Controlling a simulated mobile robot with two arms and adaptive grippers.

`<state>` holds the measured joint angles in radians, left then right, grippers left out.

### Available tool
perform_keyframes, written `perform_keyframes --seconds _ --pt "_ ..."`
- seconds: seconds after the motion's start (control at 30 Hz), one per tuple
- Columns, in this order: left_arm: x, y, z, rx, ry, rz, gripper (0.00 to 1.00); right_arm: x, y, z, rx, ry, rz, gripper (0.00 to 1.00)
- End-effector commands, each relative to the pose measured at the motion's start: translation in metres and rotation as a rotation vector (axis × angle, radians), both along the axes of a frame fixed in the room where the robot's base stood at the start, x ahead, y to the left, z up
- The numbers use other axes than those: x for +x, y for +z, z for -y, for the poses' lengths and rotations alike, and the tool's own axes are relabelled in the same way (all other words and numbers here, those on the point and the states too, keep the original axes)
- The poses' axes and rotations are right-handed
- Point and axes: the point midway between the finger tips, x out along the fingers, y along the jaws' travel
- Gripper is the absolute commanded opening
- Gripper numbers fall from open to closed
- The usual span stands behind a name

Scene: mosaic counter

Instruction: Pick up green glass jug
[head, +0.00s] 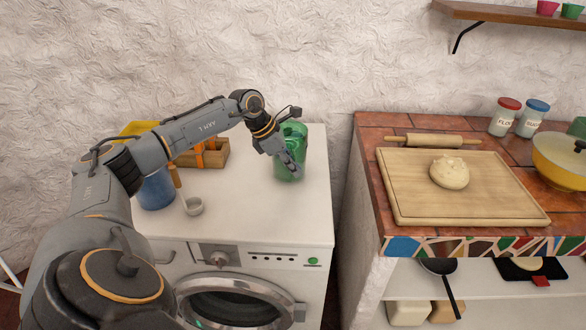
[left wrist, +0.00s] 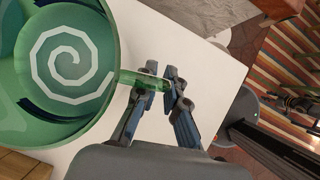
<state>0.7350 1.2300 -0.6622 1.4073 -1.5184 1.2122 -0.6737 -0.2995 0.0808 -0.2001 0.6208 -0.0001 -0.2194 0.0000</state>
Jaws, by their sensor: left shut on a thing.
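The green glass jug (head: 290,158) is at the right part of the white washing machine's top in the head view. In the left wrist view the jug (left wrist: 75,65) fills the upper left, seen from above, with a pale spiral inside. My left gripper (head: 291,165) is at the jug's near side. In the left wrist view the left gripper (left wrist: 158,82) is shut on a green part that sticks out from the jug's side, which looks like its handle. I cannot tell whether the jug's base touches the top. My right gripper is not in view.
To the right, across a gap, the tiled counter holds a board (head: 460,200) with dough.

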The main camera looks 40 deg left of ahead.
Motion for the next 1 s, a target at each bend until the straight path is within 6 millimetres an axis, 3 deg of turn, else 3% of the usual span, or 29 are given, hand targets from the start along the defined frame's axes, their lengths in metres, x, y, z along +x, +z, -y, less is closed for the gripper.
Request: perform_keyframes --seconds 0.17,0.53,1.0 --pt "0.002 0.025 0.000 0.001 0.000 0.015 0.00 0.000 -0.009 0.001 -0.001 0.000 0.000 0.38" --pt "-0.038 0.083 0.031 0.005 -0.003 0.015 0.00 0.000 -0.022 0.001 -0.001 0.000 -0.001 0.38" --pt "-0.094 0.114 0.076 0.004 0.000 0.012 0.00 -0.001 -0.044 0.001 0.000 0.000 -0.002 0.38"
